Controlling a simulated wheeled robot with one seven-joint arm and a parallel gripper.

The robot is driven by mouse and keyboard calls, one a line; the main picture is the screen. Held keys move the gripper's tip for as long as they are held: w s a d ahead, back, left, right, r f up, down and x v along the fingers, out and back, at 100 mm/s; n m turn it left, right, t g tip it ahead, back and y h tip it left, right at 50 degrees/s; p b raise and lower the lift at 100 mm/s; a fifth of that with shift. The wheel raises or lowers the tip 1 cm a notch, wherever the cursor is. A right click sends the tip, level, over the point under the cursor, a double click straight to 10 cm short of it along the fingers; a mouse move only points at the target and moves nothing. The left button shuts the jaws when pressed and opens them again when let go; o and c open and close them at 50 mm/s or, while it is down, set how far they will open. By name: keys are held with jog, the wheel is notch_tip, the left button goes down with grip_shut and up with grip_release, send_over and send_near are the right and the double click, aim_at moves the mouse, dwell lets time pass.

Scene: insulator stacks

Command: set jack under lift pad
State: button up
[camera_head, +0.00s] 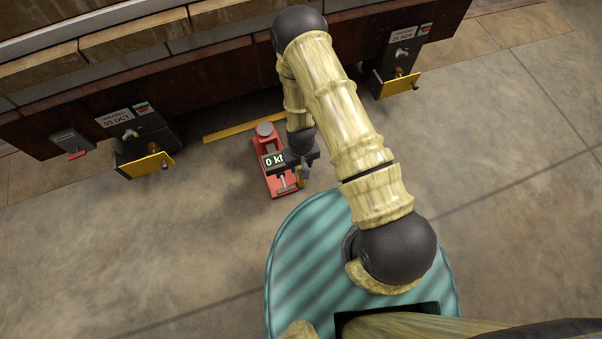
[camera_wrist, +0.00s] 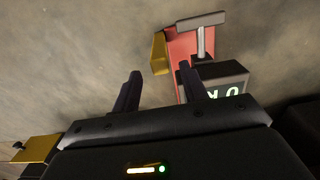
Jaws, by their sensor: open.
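The red jack (camera_head: 258,181) stands on the floor in front of the dark-red skirt, with a round grey top (camera_head: 265,129) toward it and a display reading "0 k", partly cut off by my arm. My gripper (camera_head: 304,178) is at the right side of the jack's near end. The jack's red body (camera_wrist: 180,50), grey T-handle (camera_wrist: 201,36) and a yellow part (camera_wrist: 158,52) lie past the fingertips, mostly to the right. I cannot make out a lift pad.
A yellow strip (camera_head: 233,131) lies on the floor beyond the jack. Dark brackets with yellow plates stick out from the skirt at left (camera_head: 147,166) and right (camera_head: 396,86). A small grey box (camera_head: 72,142) with a red lever hangs further left. Floor left of the jack is clear.

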notch_tip(320, 180, down, 6)
jog(key=shift+r+b, duration=0.1)
jog(key=shift+b, duration=1.05)
grip_shut()
